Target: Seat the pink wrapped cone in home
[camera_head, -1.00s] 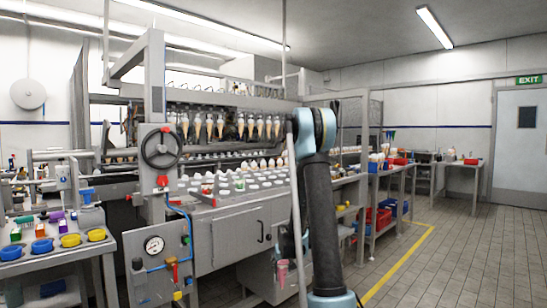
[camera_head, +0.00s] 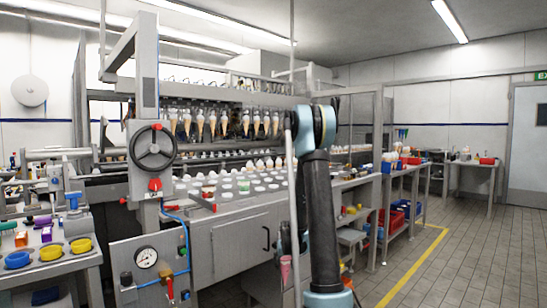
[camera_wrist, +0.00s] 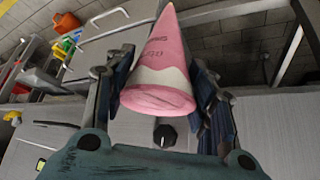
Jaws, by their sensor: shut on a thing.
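The pink wrapped cone (camera_wrist: 158,62) fills the middle of the wrist view, its pointed end up in the picture and its wide end toward the gripper palm. It has a white wavy band and printed letters. My gripper (camera_wrist: 162,82) is shut on it, with one dark finger on each side. In the head view the cone (camera_head: 286,268) shows small and low, beside my arm; the gripper there is mostly hidden behind the arm. I cannot tell which place is its home.
The filling machine (camera_head: 235,225) stands ahead, with cones (camera_head: 221,124) hanging in a row and several white-topped pieces on its deck. A left bench (camera_head: 45,268) holds coloured cups. Tables with red and blue bins (camera_head: 383,218) stand right. The floor (camera_head: 465,250) at right is clear.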

